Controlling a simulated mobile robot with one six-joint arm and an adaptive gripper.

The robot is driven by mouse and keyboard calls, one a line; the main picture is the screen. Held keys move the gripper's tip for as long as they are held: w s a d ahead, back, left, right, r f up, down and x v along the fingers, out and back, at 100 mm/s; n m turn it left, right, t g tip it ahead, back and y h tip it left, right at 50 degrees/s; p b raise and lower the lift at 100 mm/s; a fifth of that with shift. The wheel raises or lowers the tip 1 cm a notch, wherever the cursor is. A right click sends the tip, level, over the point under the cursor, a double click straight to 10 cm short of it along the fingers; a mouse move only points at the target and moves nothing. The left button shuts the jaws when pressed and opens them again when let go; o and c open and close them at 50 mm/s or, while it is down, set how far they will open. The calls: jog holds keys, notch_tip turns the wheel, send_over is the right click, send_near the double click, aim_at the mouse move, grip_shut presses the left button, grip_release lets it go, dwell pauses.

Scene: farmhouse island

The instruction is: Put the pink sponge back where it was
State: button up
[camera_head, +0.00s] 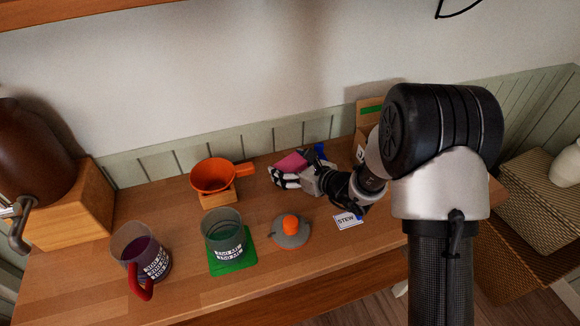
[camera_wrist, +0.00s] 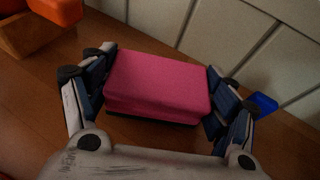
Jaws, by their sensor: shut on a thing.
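The pink sponge (camera_wrist: 157,84) is a block with a dark underside, between the two fingers of my gripper (camera_wrist: 160,95) in the wrist view. My gripper is shut on it, with a blue-padded finger at each short end. In the head view the sponge (camera_head: 291,162) shows as a pink patch, partly hidden by my gripper (camera_head: 293,174). It is at the back of the wooden counter (camera_head: 190,275), near the panelled wall. I cannot tell whether the sponge touches the counter.
An orange funnel (camera_head: 212,176) on a wooden block stands left of my gripper. A blue object (camera_head: 320,151) is close behind it. A grey lid with an orange knob (camera_head: 291,232), a glass on a green mat (camera_head: 243,262), a mug (camera_head: 139,250) and a STEW card (camera_head: 347,220) are nearer the front.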

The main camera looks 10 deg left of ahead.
jog(key=shift+f, duration=0.1)
jog(key=shift+f+b, duration=0.15)
jog(key=shift+b, duration=0.15)
jog(key=o, duration=1)
jog(key=shift+o, duration=0.2)
jog(key=shift+r+p, duration=0.25)
jog(key=shift+p, duration=0.05)
jog(key=p+v, duration=0.2)
jog(key=v, duration=0.8)
jog(key=shift+s+d+r+p, duration=0.1)
jog(key=shift+d+r+p, duration=0.15)
jog(key=shift+d+p, duration=0.1)
jog(key=shift+s+d+r, duration=0.2)
jog(key=shift+s+d, duration=0.2)
jog(key=shift+s, duration=0.05)
